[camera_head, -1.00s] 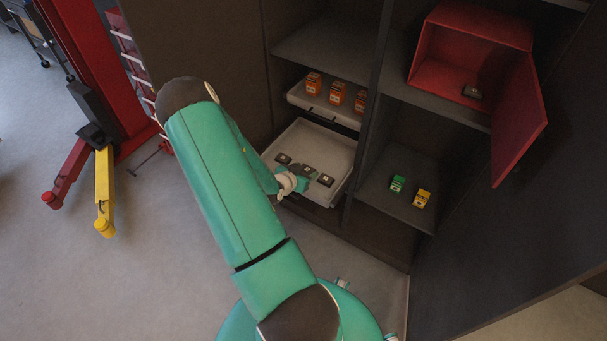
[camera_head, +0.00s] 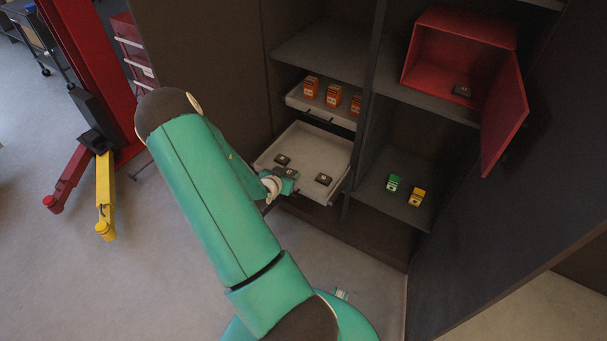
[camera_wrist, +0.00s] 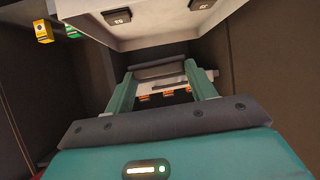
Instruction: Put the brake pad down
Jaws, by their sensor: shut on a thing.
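My gripper (camera_head: 289,177) is at the near edge of an open pale drawer tray (camera_head: 318,147) in the cabinet. It is shut on a dark brake pad (camera_wrist: 160,71), which spans the two teal fingers in the wrist view. In the head view the held pad is small and partly hidden by my gripper; its exact height over the tray is unclear. Two other dark brake pads lie flat in the tray, one at the left (camera_head: 282,160) and one at the right (camera_head: 323,180). Both also show in the wrist view.
Orange boxes (camera_head: 333,95) stand in a drawer above. A red open cabinet (camera_head: 468,22) on the right shelf holds a dark pad-like piece (camera_head: 462,90); its door (camera_head: 505,115) swings outward. A green box (camera_head: 393,183) and a yellow box (camera_head: 416,197) stand on the shelf below.

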